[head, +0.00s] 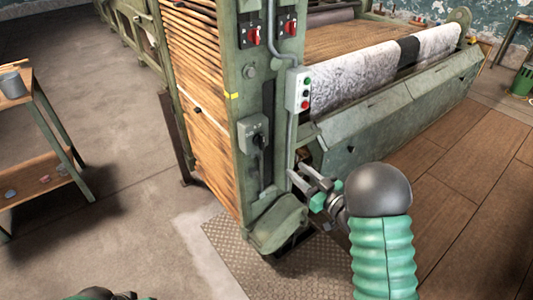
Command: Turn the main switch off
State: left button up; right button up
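The green machine post carries several controls, and I see no readable label for the main switch. A grey switch box (254,133) with a dark handle sits at mid-height on the post. Two red rotary switches (251,33) (289,26) are higher up. A pale push-button box (298,90) with green and red buttons is on the post's right side. My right gripper (299,170) is beside the lower post, right of and below the grey box. Its fingers are apart, with nothing seen between them. Part of my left arm (98,294) shows at the bottom edge; its fingers cannot be made out.
A conduit (291,145) runs down the post. Wooden slats (197,92) are left of it, and a fabric-covered roller (355,72) is to the right. A side table (40,180) with a bucket (12,83) stands far left. A metal floor plate (245,255) lies below; floor between is clear.

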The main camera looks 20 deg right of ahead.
aim_at(263, 143)
jog(key=b+x, duration=0.1)
jog(key=x, duration=1.5)
jog(key=shift+w+a+f+b, duration=0.1)
jog(key=shift+w+a+b, duration=0.05)
jog(key=shift+w+b, duration=0.25)
grip_shut()
